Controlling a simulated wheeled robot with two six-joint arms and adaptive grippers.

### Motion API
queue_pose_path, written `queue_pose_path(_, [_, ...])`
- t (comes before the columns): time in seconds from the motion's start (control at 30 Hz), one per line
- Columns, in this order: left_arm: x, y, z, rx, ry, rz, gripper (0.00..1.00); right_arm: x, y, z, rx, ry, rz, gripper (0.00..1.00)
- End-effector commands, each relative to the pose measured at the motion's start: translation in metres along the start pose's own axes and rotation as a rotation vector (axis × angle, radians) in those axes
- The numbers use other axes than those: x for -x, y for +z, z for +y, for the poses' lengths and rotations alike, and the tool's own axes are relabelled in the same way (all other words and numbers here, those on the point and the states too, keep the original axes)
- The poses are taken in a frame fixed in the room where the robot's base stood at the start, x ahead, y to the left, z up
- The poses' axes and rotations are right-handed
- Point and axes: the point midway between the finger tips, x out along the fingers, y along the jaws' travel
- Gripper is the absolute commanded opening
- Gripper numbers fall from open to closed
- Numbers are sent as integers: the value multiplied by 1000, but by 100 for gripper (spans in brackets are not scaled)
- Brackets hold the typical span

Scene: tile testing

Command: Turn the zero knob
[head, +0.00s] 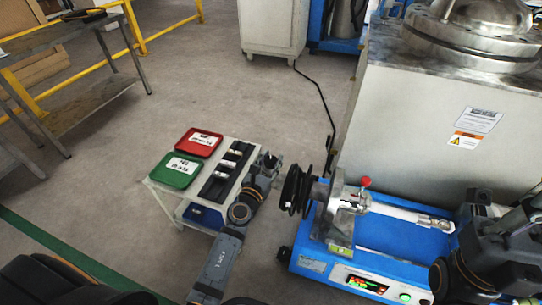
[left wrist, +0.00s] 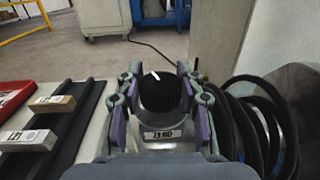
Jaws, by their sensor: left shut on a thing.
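The zero knob (left wrist: 163,98) is black and round with a white pointer line, seen in the left wrist view. The pointer leans to the upper left. A small white label (left wrist: 163,135) in front of it seems to read ZERO. My left gripper (left wrist: 158,92) has its purple-padded fingers on both sides of the knob and is shut on it. In the head view this left gripper (head: 267,162) is at the right end of the small white table, and it hides the knob. My right gripper (head: 478,204) is over the blue machine at the right; its jaws are unclear.
The white table (head: 152,185) holds a red tray (head: 199,143), a green tray (head: 175,171) and a black rack (head: 211,190) with pale tiles. Black cable coils (head: 296,190) hang close to the right of my left gripper, on the blue machine (head: 320,262). Open floor lies behind.

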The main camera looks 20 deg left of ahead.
Motion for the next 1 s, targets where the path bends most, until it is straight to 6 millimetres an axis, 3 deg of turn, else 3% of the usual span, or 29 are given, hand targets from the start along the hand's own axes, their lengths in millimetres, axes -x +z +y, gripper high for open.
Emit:
queue_pose_path(0.2, [0,0,0,-3,-1,-1,6,1,1,0,0,-1,-5,0])
queue_pose_path(0.23, [0,0,0,-3,-1,-1,40,1,1,0,0,-1,-5,0])
queue_pose_path(0.4, [0,0,0,-2,-2,-1,61,2,1,0,0,-2,-6,0])
queue_pose_path(0.77, [7,-1,0,1,-3,1,61,2,2,-1,-1,-5,-9,0])
queue_pose_path(0.87, [24,-2,0,1,-2,3,61,2,2,-1,-1,-4,-8,0])
queue_pose_path(1.0, [61,-2,0,2,-3,4,61,2,1,-1,0,-3,-7,0])
